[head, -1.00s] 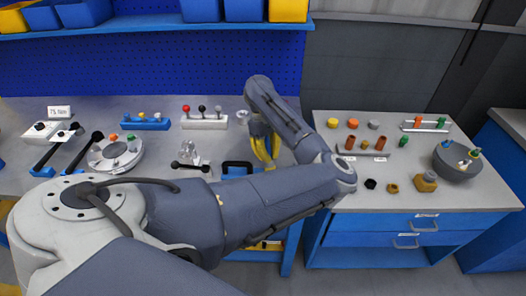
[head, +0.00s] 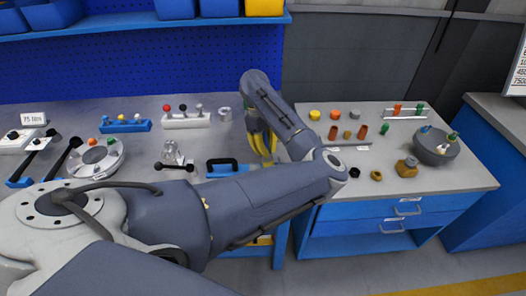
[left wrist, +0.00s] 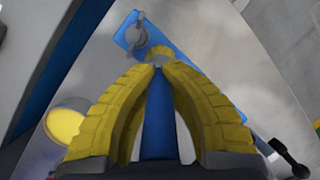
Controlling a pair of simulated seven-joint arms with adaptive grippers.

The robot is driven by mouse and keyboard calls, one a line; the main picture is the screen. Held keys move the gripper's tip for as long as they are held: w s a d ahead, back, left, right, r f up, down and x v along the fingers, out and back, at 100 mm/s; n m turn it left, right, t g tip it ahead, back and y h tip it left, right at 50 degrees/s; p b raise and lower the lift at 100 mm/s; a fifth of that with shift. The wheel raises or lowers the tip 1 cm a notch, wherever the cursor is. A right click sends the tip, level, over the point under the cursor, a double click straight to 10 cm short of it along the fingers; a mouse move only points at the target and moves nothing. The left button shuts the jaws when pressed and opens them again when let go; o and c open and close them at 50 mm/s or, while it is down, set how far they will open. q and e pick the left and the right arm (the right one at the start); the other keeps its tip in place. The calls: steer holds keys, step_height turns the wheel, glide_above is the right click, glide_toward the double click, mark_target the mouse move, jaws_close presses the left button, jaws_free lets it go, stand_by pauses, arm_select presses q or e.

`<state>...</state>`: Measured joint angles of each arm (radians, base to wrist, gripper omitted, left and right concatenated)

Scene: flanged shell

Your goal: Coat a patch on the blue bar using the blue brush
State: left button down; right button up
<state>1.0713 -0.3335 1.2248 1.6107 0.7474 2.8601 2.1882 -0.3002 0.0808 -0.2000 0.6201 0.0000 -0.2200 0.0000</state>
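The blue bar (head: 222,173) lies on the left bench with a dark arched handle over it. In the left wrist view a blue flat piece (left wrist: 205,85) with a grey loop at one end lies beyond the fingertips; it appears to be the same bar. My left gripper (head: 262,148) points down just right of the bar, its yellow fingers closed together at the tips. In the left wrist view a blue shaft, seemingly the blue brush (left wrist: 160,125), runs between the fingers (left wrist: 158,68), with a grey end at the tips. The bristles cannot be made out. My right gripper is not in view.
A black-knobbed lever (head: 175,166) and a round grey fixture (head: 97,158) stand left of the bar. A gap separates the benches.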

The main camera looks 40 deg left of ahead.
mark_target(266, 142)
arm_select(q)
steer(key=shift+r, duration=3.05)
steer(key=shift+r, duration=0.1)
steer(key=shift+r, duration=1.4)
